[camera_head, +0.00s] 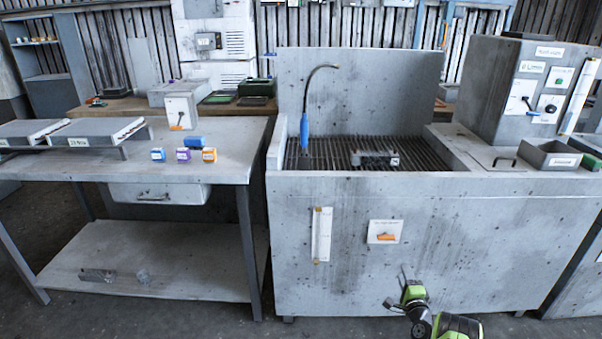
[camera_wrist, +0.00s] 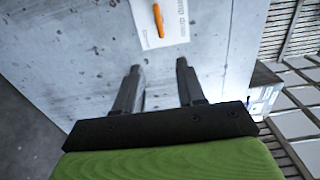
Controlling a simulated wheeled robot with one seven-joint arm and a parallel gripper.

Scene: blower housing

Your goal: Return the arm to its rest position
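My gripper (camera_wrist: 158,80) shows in the wrist view with its two dark fingers apart and nothing between them. Beyond the fingers is the grey front panel (camera_wrist: 85,50) of the wash station, with a white label plate and orange lever (camera_wrist: 159,20) near the top. In the head view my green and black arm (camera_head: 455,326) is low at the bottom right of centre, in front of the station's front panel (camera_head: 330,280). The gripper end there is small, and its fingers are hard to make out.
A grey workbench (camera_head: 60,170) with small boxes (camera_head: 183,154) stands left. The basin grate (camera_head: 320,155) holds a grey bracket-like part (camera_head: 375,158), with a blue-handled hose (camera_head: 304,130) above. A control box (camera_head: 525,90) and a grey bin (camera_head: 550,155) are at right. The floor before the station shows little clutter.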

